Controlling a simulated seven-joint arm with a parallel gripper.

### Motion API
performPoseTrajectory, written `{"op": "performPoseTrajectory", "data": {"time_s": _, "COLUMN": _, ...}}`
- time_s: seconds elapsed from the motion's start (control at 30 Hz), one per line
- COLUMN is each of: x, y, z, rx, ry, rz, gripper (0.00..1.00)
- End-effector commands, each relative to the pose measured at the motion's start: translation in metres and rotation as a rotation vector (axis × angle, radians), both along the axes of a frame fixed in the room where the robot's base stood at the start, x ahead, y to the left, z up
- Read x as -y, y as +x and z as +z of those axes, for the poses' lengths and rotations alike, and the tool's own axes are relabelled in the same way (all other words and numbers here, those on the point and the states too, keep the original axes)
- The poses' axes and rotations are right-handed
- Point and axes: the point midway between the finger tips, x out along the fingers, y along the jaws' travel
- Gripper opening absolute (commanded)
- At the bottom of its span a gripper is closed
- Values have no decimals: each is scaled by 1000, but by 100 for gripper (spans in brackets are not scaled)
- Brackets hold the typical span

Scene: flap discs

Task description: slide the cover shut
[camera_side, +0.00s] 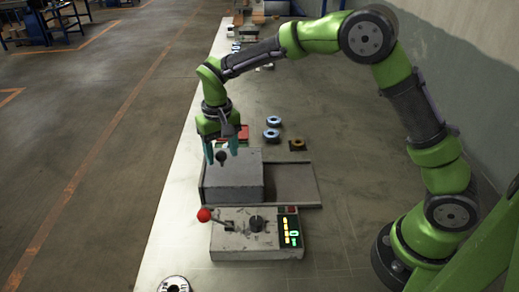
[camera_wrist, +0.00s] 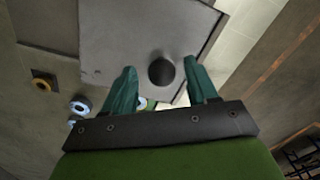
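The cover (camera_side: 235,180) is a grey block-like slab with a dark round knob (camera_side: 221,158). It sits over the left part of a low grey box (camera_side: 290,184), and the right part of that box is uncovered. In the wrist view the cover (camera_wrist: 120,35) fills the upper middle, and its knob (camera_wrist: 161,72) lies between my fingertips. My gripper (camera_side: 221,153) points down at the knob with its teal fingers apart, one on each side. In the wrist view a gap shows between each finger and the knob, so my gripper (camera_wrist: 161,76) is open and empty.
A control box (camera_side: 228,240) with a red-ball lever (camera_side: 204,215) and lit display (camera_side: 290,232) stands in front of the box. Blue-ringed discs (camera_side: 272,134) and a yellowish disc (camera_side: 297,144) lie behind it. A red item (camera_side: 243,132) is partly hidden behind my gripper.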

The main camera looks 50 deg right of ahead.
Motion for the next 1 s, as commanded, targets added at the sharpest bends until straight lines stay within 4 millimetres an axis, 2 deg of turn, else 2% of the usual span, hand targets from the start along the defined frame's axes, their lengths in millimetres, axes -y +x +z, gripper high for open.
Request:
{"op": "performPoseTrajectory", "data": {"time_s": 0.33, "x": 0, "y": 0, "z": 4, "rx": -2, "ry": 1, "rz": -1, "gripper": 60}}
{"op": "performPoseTrajectory", "data": {"time_s": 0.8, "x": 0, "y": 0, "z": 60, "rx": 0, "ry": 0, "rz": -1, "gripper": 60}}
{"op": "performPoseTrajectory", "data": {"time_s": 1.0, "x": 0, "y": -1, "z": 77, "rx": -3, "ry": 0, "rz": -1, "gripper": 60}}
